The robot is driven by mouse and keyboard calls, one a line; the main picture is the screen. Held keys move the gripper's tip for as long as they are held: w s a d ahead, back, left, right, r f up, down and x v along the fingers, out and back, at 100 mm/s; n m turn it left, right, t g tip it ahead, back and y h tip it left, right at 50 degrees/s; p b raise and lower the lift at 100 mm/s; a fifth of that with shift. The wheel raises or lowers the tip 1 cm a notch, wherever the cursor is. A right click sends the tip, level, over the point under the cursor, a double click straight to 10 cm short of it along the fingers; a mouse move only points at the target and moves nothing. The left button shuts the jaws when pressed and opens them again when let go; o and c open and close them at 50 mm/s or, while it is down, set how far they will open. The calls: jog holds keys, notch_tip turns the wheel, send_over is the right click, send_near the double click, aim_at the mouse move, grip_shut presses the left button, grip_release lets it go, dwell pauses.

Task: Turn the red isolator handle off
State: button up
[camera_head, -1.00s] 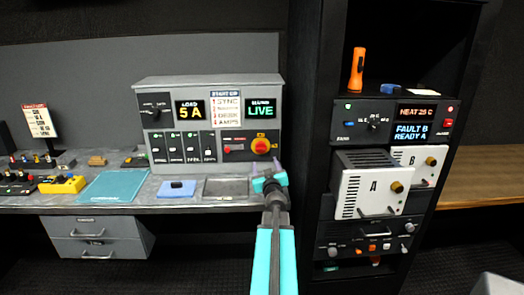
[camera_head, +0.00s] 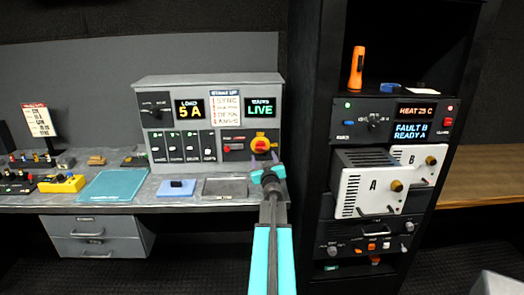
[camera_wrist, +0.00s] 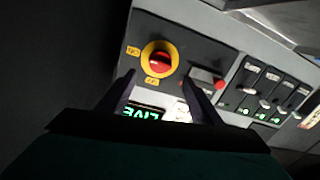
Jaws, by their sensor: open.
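The red isolator handle (camera_head: 260,145) sits on a yellow disc at the right of the grey desk panel. In the wrist view the red handle (camera_wrist: 160,62) shows as a bar across the yellow ring, with yellow labels beside it. My gripper (camera_head: 265,160) is just below and in front of the handle, fingers pointing at the panel. In the wrist view my open gripper (camera_wrist: 160,78) has its dark fingers apart, with the handle seen beyond and between them. I see no contact. The label text is too small to read surely.
A smaller red lever (camera_wrist: 218,83) is beside the isolator on the same panel. Several white sliders (camera_head: 190,145) are further left. The LIVE display (camera_head: 260,108) is above the handle. A black rack (camera_head: 310,120) stands close on the right.

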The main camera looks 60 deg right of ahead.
aim_at(261, 148)
jog(key=shift+x, duration=4.6)
jog(key=shift+c, duration=0.3)
jog(key=c, duration=1)
